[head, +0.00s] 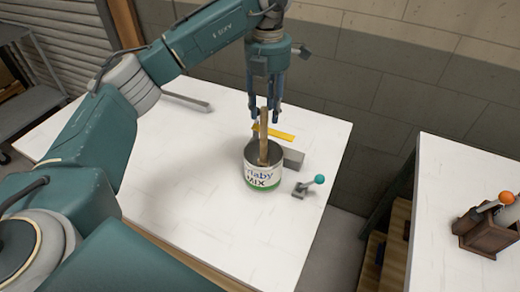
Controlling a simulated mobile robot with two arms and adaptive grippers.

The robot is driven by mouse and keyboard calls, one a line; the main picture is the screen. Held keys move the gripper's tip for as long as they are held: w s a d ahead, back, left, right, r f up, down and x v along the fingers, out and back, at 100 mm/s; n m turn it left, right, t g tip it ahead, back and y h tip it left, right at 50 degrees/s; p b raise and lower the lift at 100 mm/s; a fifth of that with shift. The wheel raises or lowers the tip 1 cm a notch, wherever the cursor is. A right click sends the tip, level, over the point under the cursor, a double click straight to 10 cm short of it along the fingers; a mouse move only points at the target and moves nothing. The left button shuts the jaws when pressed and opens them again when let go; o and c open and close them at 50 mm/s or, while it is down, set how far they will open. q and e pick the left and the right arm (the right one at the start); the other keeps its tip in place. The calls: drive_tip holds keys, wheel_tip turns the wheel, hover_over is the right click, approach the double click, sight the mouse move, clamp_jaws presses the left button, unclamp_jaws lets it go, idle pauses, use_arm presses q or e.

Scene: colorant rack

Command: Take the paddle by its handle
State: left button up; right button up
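The paddle (264,134) is a light brown wooden stick standing nearly upright in an open can (262,178) with a white and green label. Its lower end is hidden inside the can. My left gripper (264,112) points down over the can. Its two fingers are spread, one on each side of the paddle's upper end, with a gap showing between them and the wood. My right gripper is not in view.
A yellow strip (274,132) and a grey block (293,158) lie behind the can. A small grey fixture with a teal ball (319,179) stands to its right. A grey bar (187,102) lies at the back left. A brown holder (488,232) stands on the right table.

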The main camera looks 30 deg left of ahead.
sight(264, 138)
use_arm(q)
drive_tip(key=shift+w+a, duration=0.1)
drive_tip(key=shift+w, duration=0.05)
drive_tip(key=shift+f, duration=0.3)
wheel_tip(264, 138, down, 4)
drive_tip(key=shift+r+p, duration=0.25)
drive_tip(key=shift+p, duration=0.45)
drive_tip(key=shift+f, duration=0.65)
drive_tip(key=f+p, duration=0.1)
drive_tip(key=f, duration=0.1)
drive_tip(key=s+f+p, duration=0.1)
drive_tip(key=f+p, duration=0.1)
drive_tip(key=f, duration=0.1)
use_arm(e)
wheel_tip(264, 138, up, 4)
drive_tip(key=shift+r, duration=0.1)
use_arm(q)
drive_tip(key=shift+c, duration=0.8)
clamp_jaws()
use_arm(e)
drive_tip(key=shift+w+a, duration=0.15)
